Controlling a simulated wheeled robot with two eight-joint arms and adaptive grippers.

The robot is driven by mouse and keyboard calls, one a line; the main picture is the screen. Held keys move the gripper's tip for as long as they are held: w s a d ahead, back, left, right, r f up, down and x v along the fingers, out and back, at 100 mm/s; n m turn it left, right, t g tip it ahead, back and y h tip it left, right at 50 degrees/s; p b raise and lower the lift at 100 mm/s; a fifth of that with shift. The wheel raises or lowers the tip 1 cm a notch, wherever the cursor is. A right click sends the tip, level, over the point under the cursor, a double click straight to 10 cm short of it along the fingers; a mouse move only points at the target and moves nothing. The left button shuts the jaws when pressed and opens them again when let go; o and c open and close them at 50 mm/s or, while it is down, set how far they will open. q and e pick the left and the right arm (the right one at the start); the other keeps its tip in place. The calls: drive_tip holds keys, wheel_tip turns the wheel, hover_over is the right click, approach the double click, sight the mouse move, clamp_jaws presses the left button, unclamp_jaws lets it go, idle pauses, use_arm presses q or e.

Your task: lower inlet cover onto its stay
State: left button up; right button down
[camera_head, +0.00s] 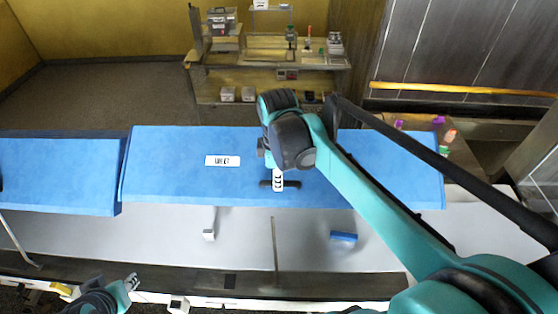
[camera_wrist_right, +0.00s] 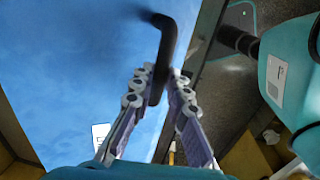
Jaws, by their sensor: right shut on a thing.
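The blue inlet cover (camera_head: 170,180) carries a white label (camera_head: 222,160) and spans the middle of the head view; it also fills the left of the right wrist view (camera_wrist_right: 60,50). Its black handle (camera_wrist_right: 165,45) stands off the blue face. My right gripper (camera_head: 278,183) is shut on this handle, with the fingers on either side of it in the wrist view (camera_wrist_right: 160,88). A thin rod (camera_head: 274,243) shows below the cover; I cannot tell if it is the stay. My left gripper (camera_head: 132,281) is low at the left, away from the cover, its opening unclear.
A second blue cover (camera_head: 60,175) lies to the left, with a bent rod (camera_head: 18,240) below it. A white bracket (camera_head: 209,227) and a small blue block (camera_head: 343,237) show on the pale surface below. A shelf (camera_head: 262,58) with several items stands behind.

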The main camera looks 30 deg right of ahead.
drive_tip(key=s+a+f, duration=0.2)
drive_tip(key=s, duration=0.1)
drive_tip(key=shift+f+b, duration=0.35)
drive_tip(key=shift+f, duration=0.05)
drive_tip(key=shift+d, duration=0.1)
drive_tip(key=c, duration=1.5)
unclamp_jaws()
drive_tip(key=shift+s+r, duration=0.1)
drive_tip(key=r, duration=0.8)
drive_tip(key=s+a+r, duration=0.1)
drive_tip(key=r, duration=0.3)
